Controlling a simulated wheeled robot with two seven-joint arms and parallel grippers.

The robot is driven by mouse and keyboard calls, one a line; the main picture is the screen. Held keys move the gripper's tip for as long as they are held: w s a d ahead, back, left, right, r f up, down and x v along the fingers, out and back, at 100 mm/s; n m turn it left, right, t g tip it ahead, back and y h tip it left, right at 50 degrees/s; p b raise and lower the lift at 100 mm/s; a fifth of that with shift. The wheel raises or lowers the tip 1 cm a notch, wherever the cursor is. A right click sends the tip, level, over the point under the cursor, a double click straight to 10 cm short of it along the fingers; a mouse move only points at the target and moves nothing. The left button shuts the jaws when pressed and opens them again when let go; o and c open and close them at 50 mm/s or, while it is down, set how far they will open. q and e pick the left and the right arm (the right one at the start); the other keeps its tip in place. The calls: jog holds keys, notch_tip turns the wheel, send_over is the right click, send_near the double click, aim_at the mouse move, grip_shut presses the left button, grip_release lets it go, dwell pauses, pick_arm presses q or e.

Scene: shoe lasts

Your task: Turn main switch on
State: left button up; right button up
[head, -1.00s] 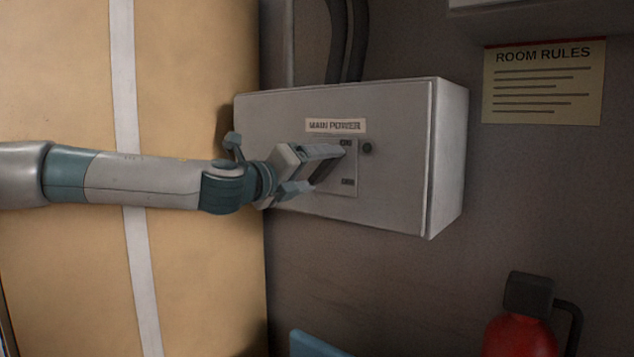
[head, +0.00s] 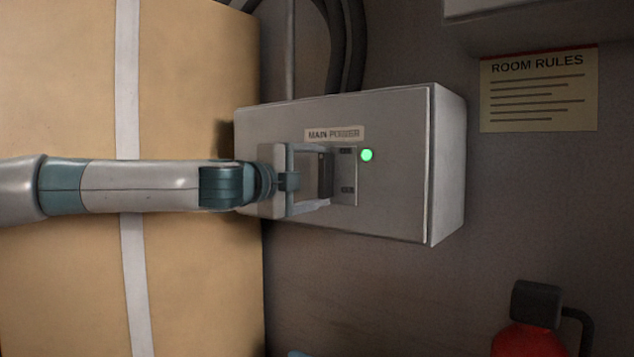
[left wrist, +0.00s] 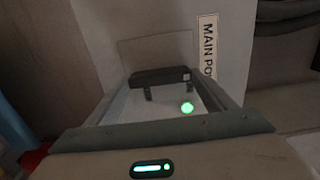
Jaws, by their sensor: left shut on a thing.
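The grey main power box (head: 400,170) is on the wall, with a "MAIN POWER" label (head: 334,134) on its front. The dark switch handle (head: 326,176) stands out from a small plate (head: 347,190). A round lamp (head: 367,155) beside the plate glows green. My left gripper (head: 318,177) reaches in from the left, one finger above the handle and one below, shut on it. In the left wrist view the black handle (left wrist: 160,76) spans between the fingers, and the lamp (left wrist: 187,108) shows green. My right gripper is not in view.
A large tan box with a white strip (head: 190,80) stands at the left, behind my arm. Black cables (head: 346,50) run above the power box. A room rules sheet (head: 538,92) hangs at upper right. A red extinguisher (head: 528,341) is at lower right.

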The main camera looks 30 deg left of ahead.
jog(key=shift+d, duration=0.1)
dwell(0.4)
pick_arm(q)
jog(key=o, duration=1.1)
jog(key=shift+s, duration=0.7)
jog(key=shift+s+a+b, duration=0.25)
jog(key=shift+s, duration=2.4)
jog(key=shift+s+a+b, duration=0.2)
jog(key=shift+s+b, duration=0.05)
jog(key=shift+s, duration=2.4)
jog(key=shift+s+a+b, duration=0.25)
jog(key=shift+s, duration=2.4)
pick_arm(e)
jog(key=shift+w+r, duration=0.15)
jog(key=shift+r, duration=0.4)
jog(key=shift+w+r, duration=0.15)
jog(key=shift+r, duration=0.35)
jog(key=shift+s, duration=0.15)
